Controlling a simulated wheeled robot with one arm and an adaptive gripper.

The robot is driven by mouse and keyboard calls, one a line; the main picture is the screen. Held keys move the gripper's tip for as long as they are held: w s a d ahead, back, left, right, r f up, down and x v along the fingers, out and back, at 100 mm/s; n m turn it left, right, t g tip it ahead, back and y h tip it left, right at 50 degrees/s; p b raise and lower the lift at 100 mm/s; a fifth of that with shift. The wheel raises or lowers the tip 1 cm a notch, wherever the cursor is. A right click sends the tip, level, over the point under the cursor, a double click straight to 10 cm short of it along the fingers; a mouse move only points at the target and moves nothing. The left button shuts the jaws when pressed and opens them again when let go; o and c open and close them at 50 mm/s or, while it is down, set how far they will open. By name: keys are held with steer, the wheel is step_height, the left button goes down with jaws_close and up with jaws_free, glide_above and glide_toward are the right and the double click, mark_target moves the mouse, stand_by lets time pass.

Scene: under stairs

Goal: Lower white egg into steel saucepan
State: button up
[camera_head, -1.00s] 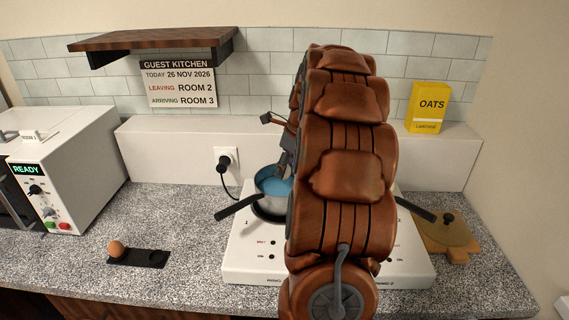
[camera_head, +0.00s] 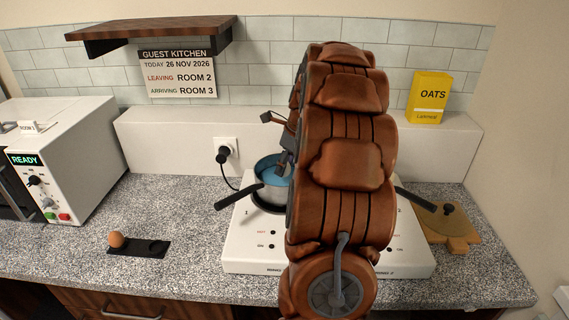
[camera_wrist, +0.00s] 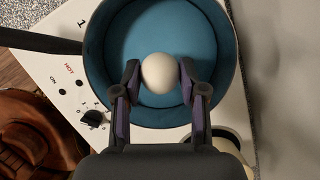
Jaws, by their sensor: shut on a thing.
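The steel saucepan (camera_head: 270,193) stands on the left plate of the white hob, its inside blue. In the wrist view the pan's blue inside (camera_wrist: 200,38) opens below my gripper. The white egg (camera_wrist: 159,73) is between the two fingertips of my gripper (camera_wrist: 159,78), which is shut on it, over the pan's opening. The egg's height above the pan bottom is hard to tell. In the head view my gripper (camera_head: 284,168) reaches into the pan's mouth, partly behind my arm, and the egg is hidden there.
The white hob (camera_head: 250,258) has a second handle (camera_head: 415,199) showing right of my arm. A brown egg (camera_head: 116,239) sits in a black holder (camera_head: 137,249) at left. A white appliance (camera_head: 85,160), a yellow oats box (camera_head: 429,98) and a wooden board (camera_head: 459,243) stand around.

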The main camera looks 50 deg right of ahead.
steer(key=shift+f, duration=0.4)
stand_by(0.5)
steer(key=o, duration=1.2)
steer(key=v, duration=1.2)
